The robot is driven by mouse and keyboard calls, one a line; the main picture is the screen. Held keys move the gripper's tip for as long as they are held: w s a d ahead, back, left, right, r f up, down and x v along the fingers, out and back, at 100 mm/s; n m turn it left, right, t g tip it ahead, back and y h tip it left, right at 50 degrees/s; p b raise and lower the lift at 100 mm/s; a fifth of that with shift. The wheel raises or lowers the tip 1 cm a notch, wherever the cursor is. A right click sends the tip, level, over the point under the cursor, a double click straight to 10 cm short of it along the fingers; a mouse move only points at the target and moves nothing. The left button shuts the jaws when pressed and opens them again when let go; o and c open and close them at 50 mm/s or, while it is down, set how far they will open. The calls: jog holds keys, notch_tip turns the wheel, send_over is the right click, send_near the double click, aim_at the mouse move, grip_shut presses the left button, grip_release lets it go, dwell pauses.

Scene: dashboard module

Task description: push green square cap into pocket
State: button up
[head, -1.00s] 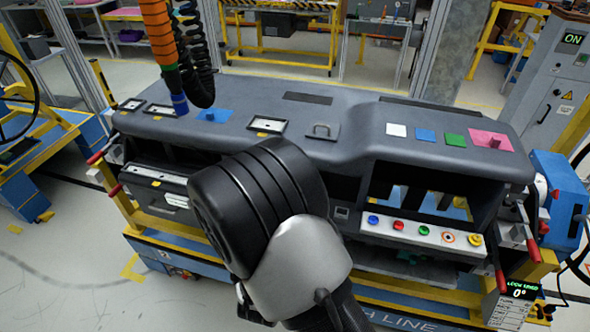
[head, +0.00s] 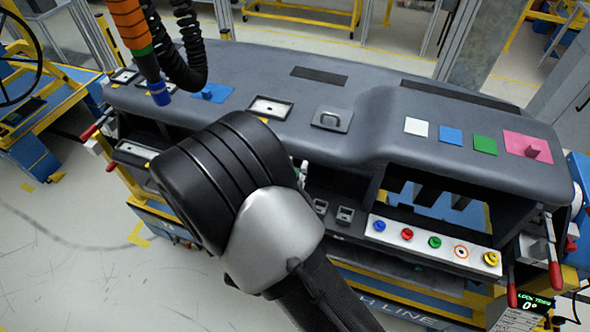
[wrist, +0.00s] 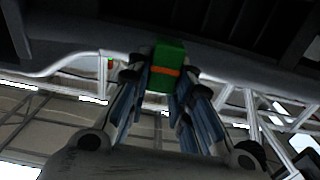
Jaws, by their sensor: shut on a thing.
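The green square cap (wrist: 169,53) shows in the wrist view as a small green block with an orange band. My gripper (wrist: 161,78) is shut on it, with the blue-grey fingers on both sides. In the head view my own arm hides the gripper and the cap. Two small square pockets, a left one (head: 320,206) and a right one (head: 345,215), sit in the dashboard's lower front, just right of my arm. I cannot tell which pocket is the cap's, or how far the cap is from it.
The grey dashboard (head: 270,62) fills the middle. A button panel (head: 430,245) is right of the pockets. An orange hose (head: 130,25) hangs at upper left.

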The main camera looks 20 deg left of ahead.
jog(key=shift+f, duration=0.1)
jog(key=shift+s+f+b, duration=0.15)
jog(key=shift+f+b, duration=0.3)
jog(key=shift+b, duration=0.25)
notch_tip(320, 180, down, 5)
jog(key=b, duration=0.4)
jog(key=shift+r, duration=0.15)
jog(key=shift+b, duration=0.55)
dwell(0.9)
jog(key=shift+f+b, duration=1.45)
jog(key=shift+f, duration=0.05)
jog(key=o, duration=0.9)
jog(key=shift+c, duration=0.2)
